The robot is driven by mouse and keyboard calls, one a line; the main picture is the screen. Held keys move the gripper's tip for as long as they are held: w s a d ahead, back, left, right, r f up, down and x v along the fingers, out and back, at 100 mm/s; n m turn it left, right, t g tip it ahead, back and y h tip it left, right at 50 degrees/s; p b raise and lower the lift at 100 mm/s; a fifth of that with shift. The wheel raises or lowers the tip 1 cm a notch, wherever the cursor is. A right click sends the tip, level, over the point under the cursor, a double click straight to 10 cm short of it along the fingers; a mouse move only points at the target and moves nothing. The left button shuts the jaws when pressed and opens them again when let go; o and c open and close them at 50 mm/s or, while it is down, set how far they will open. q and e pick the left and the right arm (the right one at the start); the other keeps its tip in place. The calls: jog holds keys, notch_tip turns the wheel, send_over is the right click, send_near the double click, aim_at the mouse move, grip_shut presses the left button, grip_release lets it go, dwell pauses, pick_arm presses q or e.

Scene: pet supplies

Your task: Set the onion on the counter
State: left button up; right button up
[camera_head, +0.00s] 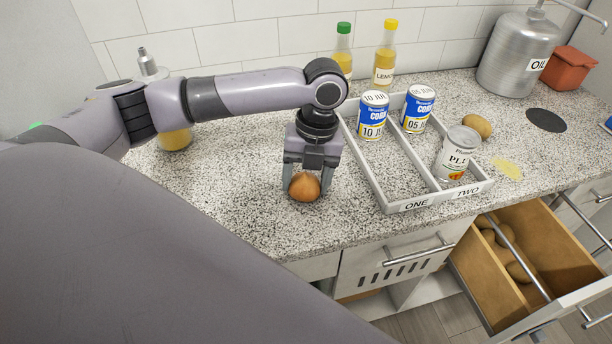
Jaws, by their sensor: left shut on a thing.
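A brown onion (304,187) is at the front part of the speckled counter (235,210), left of the divided tray. My left gripper (306,182) points down over it, with a finger on each side, shut on the onion. The onion appears to be at the counter surface; whether it touches cannot be told for sure. My right gripper is not in view.
A divided tray (417,201) labelled ONE and TWO holds two blue cans and a white can (456,155). A potato (477,126), bottles and an oil canister (517,55) stand behind. An open drawer (530,262) holds several potatoes.

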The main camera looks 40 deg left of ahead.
pick_arm(q)
jog(key=o, duration=1.1)
jog(key=shift+f, duration=0.1)
jog(key=shift+o, duration=0.2)
notch_tip(320, 180, up, 12)
jog(key=w, duration=0.2)
jog(key=shift+d, duration=0.4)
